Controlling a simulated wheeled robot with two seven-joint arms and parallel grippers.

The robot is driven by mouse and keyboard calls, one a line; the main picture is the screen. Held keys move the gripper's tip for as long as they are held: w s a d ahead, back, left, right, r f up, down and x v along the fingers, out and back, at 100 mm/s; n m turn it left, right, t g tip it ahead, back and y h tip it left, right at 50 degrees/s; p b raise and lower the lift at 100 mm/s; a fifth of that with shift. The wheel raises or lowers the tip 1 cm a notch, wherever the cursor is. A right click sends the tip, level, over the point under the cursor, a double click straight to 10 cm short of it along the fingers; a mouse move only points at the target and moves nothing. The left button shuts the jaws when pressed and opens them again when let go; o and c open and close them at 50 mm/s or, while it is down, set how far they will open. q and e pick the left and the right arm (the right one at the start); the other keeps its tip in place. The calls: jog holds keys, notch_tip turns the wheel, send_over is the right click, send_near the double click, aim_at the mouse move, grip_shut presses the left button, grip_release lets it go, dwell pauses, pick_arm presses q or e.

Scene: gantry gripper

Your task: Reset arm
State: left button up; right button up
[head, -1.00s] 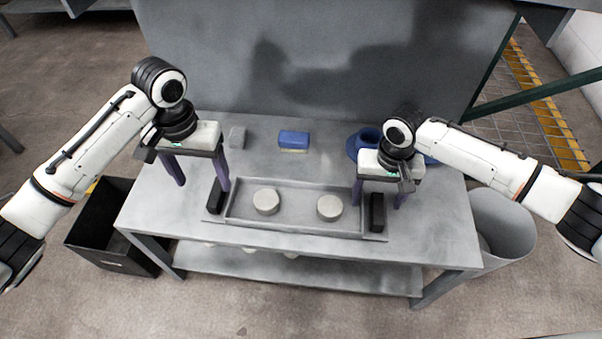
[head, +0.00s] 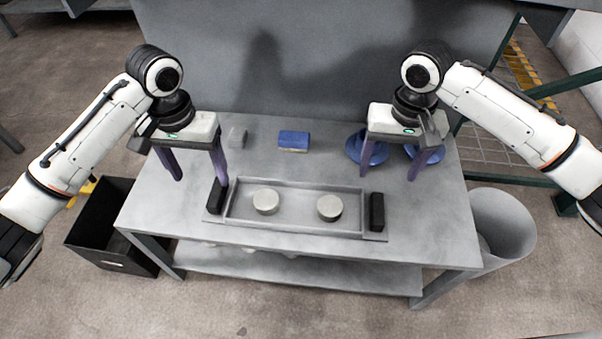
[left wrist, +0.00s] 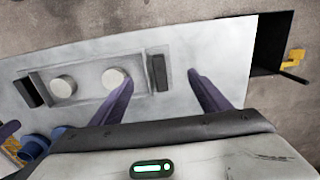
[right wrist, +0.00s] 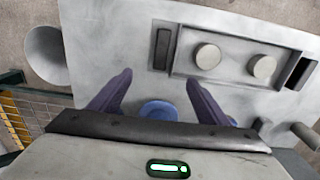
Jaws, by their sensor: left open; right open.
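My left gripper (head: 199,172) is open and empty above the left part of the grey table. Its purple fingers also show spread in the left wrist view (left wrist: 160,90). My right gripper (head: 390,172) is open and empty above the right part of the table, with its fingers apart in the right wrist view (right wrist: 158,88). A shallow grey tray (head: 298,203) lies on the table between and in front of the grippers. It holds two pale round discs, a left one (head: 266,201) and a right one (head: 330,207). Black handle blocks stand at both tray ends, the right one (head: 377,211) fully clear of my right gripper.
A blue sponge-like block (head: 294,140) and a small grey block (head: 237,137) lie at the table's back. Blue round items (head: 366,147) sit behind my right gripper's fingers. A black bin (head: 98,222) stands left of the table, and a grey round bin (head: 503,225) stands right.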

dwell(0.5)
